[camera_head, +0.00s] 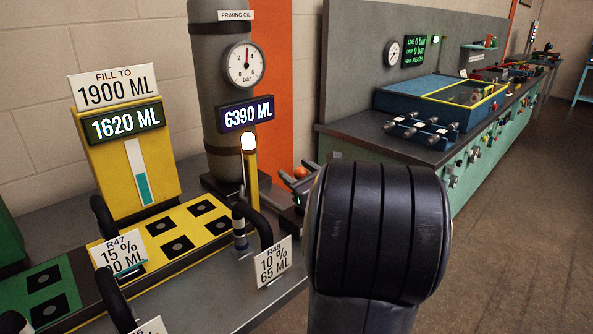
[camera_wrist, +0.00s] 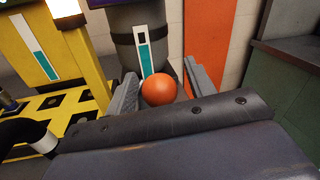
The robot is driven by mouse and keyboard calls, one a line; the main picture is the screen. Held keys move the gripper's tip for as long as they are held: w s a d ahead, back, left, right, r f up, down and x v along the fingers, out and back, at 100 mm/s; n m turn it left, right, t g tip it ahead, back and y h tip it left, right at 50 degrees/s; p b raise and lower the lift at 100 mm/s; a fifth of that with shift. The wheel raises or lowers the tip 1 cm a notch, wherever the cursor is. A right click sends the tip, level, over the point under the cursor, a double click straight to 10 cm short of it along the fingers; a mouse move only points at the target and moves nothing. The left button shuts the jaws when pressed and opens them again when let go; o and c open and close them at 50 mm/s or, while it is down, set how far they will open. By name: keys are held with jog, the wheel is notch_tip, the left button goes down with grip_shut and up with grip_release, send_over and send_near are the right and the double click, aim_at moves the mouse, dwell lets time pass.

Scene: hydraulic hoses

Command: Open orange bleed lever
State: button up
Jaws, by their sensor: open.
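The orange bleed lever shows as a round orange knob (camera_wrist: 158,89) in the wrist view, in front of the base of the grey priming oil cylinder. It also shows small in the head view (camera_head: 300,172). My gripper (camera_wrist: 160,92) is open, with one finger on each side of the knob. I cannot tell whether either finger touches it. In the head view my gripper (camera_head: 298,183) is partly hidden behind my arm. The rest of the lever below the knob is hidden by my gripper body. The priming oil cylinder (camera_head: 208,75) carries a gauge and a 6390 ML display.
A yellow station (camera_head: 125,160) reads 1620 ML under a "FILL TO 1900 ML" sign. Black hoses with tags R47 (camera_head: 120,252) and R48 (camera_head: 273,262) stand at the front left. A lit yellow post (camera_head: 250,175) is close left of the gripper. A long bench (camera_head: 440,165) runs at right.

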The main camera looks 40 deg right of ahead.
jog(key=shift+w, duration=0.35)
jog(key=shift+c, duration=0.4)
grip_shut()
